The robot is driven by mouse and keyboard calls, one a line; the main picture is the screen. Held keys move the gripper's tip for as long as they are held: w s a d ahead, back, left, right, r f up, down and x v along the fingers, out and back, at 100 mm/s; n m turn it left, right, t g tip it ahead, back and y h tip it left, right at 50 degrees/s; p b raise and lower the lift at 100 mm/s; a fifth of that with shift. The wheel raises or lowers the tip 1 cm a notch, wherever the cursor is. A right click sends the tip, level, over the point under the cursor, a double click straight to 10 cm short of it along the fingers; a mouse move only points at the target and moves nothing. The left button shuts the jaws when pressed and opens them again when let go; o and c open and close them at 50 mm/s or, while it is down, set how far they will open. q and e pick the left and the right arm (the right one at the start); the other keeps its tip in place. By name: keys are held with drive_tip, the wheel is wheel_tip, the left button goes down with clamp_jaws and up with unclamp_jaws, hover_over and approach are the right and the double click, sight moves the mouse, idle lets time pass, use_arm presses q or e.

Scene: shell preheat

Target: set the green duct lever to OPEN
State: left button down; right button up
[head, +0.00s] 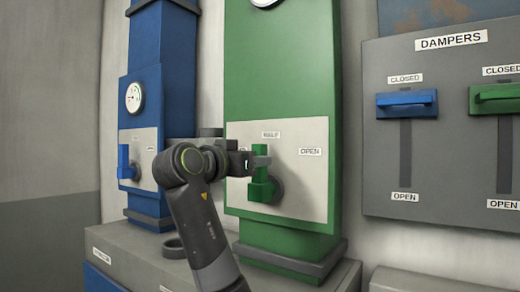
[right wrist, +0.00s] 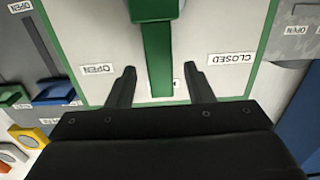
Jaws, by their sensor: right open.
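The green duct lever (head: 260,177) stands upright on the pale plate of the green duct (head: 282,65), pointing to the HALF label (head: 271,135). The OPEN label (head: 310,151) is to its right; the CLOSED label is hidden behind my gripper in the head view. My right gripper (head: 256,160) is at the lever's upper part. In the right wrist view the lever (right wrist: 158,55) lies between its open fingers, with a gap on each side. There the OPEN label (right wrist: 97,69) is on the left and the CLOSED label (right wrist: 230,58) on the right. My left gripper is out of view.
A blue duct with a blue lever (head: 124,163) stands to the left. To the right is a DAMPERS panel (head: 453,140) with a blue handle (head: 407,103) and a green handle (head: 496,98), both at CLOSED. The plate right of the lever is clear.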

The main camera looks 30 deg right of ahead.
drive_tip(key=shift+r+p+x, duration=0.2)
drive_tip(key=shift+p+x, duration=0.25)
drive_tip(key=shift+x, duration=0.7)
drive_tip(key=shift+w+d+f, duration=0.2)
drive_tip(key=shift+w+d, duration=0.1)
drive_tip(key=shift+d, duration=0.35)
drive_tip(key=shift+a, duration=0.1)
drive_tip(key=shift+c, duration=0.7)
clamp_jaws()
